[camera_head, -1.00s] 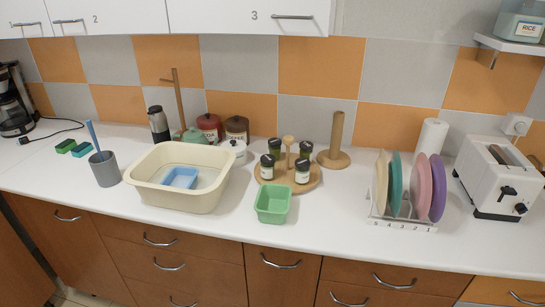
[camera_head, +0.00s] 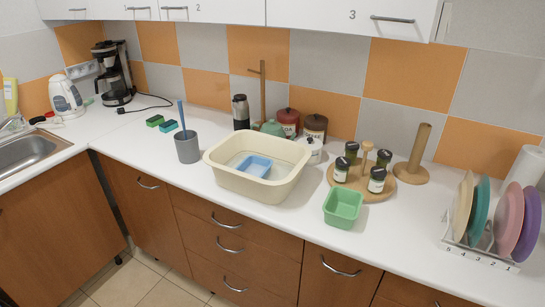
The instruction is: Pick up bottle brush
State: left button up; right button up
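A blue handle (camera_head: 181,115), likely the bottle brush, stands upright out of a grey cup (camera_head: 187,147) on the white counter, left of the cream basin. The brush's lower end is hidden inside the cup. Neither of my grippers shows in the head view.
The cream basin (camera_head: 222,173) holds a blue container (camera_head: 255,166). A green tub (camera_head: 343,208), a spice stand (camera_head: 370,192) and a plate rack (camera_head: 478,257) stand to the right. Counter left of the cup is clear.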

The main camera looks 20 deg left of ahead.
aim_at(179, 101)
jog(key=u, duration=1.35)
